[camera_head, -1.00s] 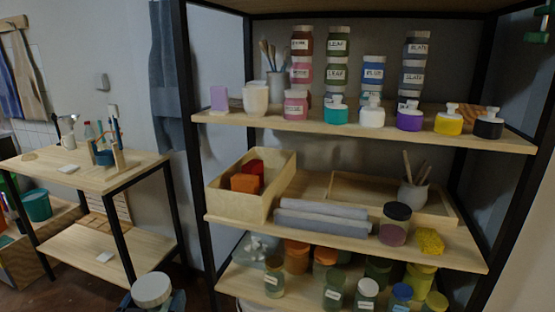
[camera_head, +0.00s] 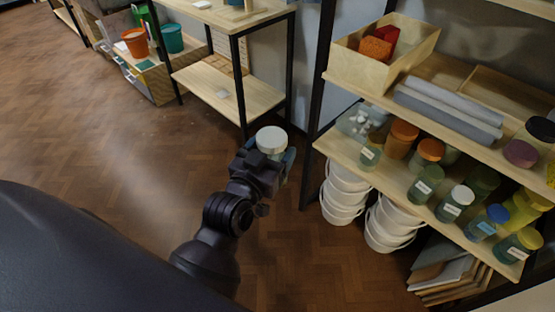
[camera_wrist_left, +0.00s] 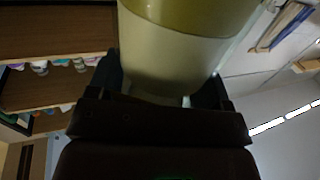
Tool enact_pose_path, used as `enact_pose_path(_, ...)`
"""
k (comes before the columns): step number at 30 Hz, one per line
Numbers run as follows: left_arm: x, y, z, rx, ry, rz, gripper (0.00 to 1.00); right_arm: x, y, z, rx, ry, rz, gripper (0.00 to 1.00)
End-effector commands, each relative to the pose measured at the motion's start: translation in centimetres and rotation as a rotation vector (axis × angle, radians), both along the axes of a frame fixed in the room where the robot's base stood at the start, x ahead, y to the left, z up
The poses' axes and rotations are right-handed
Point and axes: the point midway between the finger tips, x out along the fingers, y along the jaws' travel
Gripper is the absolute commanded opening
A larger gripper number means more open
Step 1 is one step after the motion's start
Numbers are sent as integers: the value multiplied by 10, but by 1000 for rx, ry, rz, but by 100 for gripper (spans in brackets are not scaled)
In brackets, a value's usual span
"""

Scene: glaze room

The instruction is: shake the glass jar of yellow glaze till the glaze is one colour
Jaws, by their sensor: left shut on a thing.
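My left gripper (camera_head: 272,160) is shut on a glass jar with a white lid (camera_head: 271,139), held up over open floor left of the shelf rack. In the head view the gripper hides most of the jar below its lid. In the left wrist view the jar (camera_wrist_left: 178,60) fills the top middle, between the fingers of the gripper (camera_wrist_left: 170,92). Its glaze shows two tones there: a darker olive-yellow band at the top of the picture and a paler cream part nearer the gripper. The jar's ends are out of that view. My right gripper is not in view.
The rack's lower shelf (camera_head: 340,151), with several lidded jars, stands close right of the held jar. White buckets (camera_head: 345,185) stand beneath it. A two-tier wooden table (camera_head: 262,99) is behind. The parquet floor (camera_head: 120,130) to the left is clear.

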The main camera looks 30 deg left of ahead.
Motion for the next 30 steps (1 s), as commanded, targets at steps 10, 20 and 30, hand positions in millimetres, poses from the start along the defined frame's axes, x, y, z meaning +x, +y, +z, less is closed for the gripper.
enact_pose_path(10,0,0,40,-1,-4,0,2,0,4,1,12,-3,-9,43)
enact_pose_path(20,0,0,37,0,-2,0,2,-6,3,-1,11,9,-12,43)
enact_pose_path(30,0,0,27,1,4,0,2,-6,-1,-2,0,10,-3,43)
